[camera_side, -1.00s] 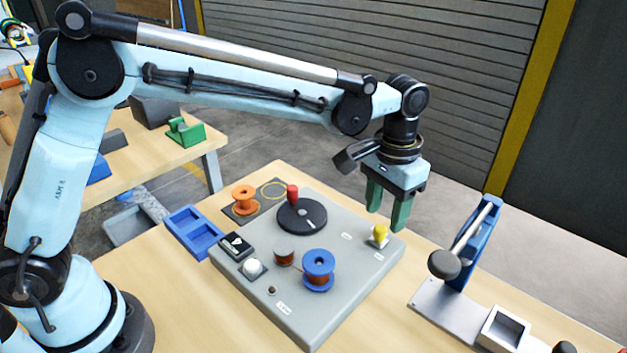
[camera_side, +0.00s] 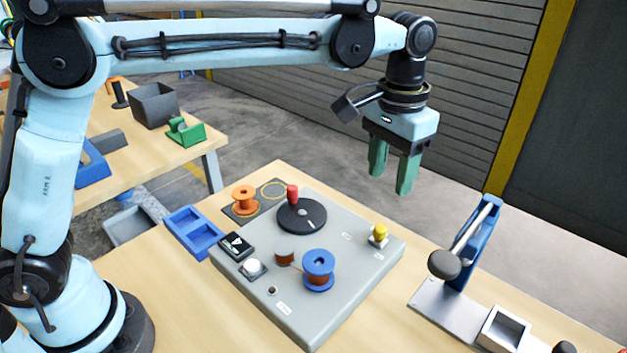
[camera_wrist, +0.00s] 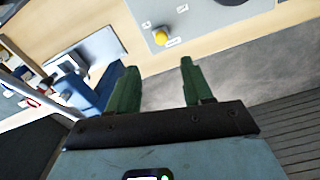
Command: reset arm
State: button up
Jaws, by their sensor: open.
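My gripper (camera_side: 393,172) hangs in the air, fingers pointing down, above and behind the right corner of the grey board. Its two green fingers are apart with nothing between them; they also show in the wrist view (camera_wrist: 156,82). On the grey board (camera_side: 345,262) are a yellow knob (camera_side: 379,233), a black disc (camera_side: 302,216) with a red handle (camera_side: 292,192), a blue spool (camera_side: 318,267) wound with copper, and a small copper coil (camera_side: 284,257). The yellow knob is also in the wrist view (camera_wrist: 161,37), clear of the fingers.
A blue tray (camera_side: 193,233) lies left of the board. A lever press (camera_side: 462,262) stands at right. A second table with bins (camera_side: 155,105) is behind. Air around my gripper is clear.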

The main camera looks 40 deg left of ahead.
jog(key=s+a+r+n+t, duration=0.1)
jog(key=s+a+t, duration=0.15)
jog(key=a, duration=0.35)
jog(key=s+a+r+t, duration=0.1)
jog(key=s+a, duration=0.2)
jog(key=a, duration=0.2)
jog(key=s+a+f+n+t, duration=0.1)
jog(key=s+a+f+t, duration=0.2)
jog(key=s+a+f, duration=0.2)
jog(key=shift+s+a+f+n, duration=0.3)
jog(key=shift+s+a+f, duration=0.1)
jog(key=shift+s+a, duration=1.65)
jog(key=shift+s+d+t, duration=0.15)
jog(key=shift+d+t, duration=0.05)
jog(key=shift+t, duration=0.05)
